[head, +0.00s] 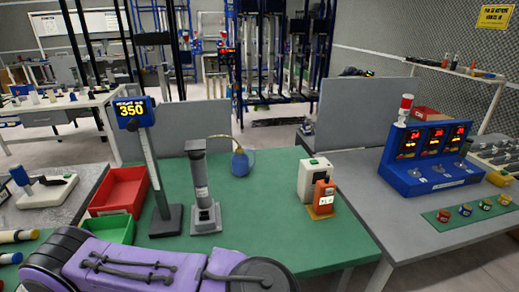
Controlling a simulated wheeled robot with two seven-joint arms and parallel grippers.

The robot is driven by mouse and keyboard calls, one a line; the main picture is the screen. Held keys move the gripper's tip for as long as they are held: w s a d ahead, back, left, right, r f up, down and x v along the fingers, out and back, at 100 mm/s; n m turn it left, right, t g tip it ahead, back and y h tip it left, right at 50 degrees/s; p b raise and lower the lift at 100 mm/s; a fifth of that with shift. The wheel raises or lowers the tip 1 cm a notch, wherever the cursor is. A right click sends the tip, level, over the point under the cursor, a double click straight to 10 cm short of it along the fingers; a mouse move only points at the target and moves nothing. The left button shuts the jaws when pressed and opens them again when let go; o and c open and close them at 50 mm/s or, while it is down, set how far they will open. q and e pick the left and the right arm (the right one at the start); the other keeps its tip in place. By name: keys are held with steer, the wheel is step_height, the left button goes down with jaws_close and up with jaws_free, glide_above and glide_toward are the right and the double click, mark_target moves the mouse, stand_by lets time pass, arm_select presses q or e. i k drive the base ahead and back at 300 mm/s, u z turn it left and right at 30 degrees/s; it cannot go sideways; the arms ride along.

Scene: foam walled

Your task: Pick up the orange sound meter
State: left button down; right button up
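The orange sound meter (323,195) stands upright on the right part of the green table mat (270,225). It is a small orange handheld device with a pale face. Its foot is on a flat yellow-orange base (320,212). A cream-white box (309,176) with a green top detail stands right behind it and to its left; I cannot tell whether they touch. Neither of my grippers is in view. A purple link of my arm crosses the lower left foreground, well to the left of the meter.
Left of the meter stand a grey column device (202,190), a blue bulb (241,163) and a display post (150,160) reading 350. Red (119,190) and green (110,230) bins sit at left. A blue display console (425,155) is on the right table. The mat before the meter is clear.

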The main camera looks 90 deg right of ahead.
mark_target(322, 203)
steer(key=u, duration=0.05)
steer(key=k, duration=1.3)
steer(key=z, duration=0.05)
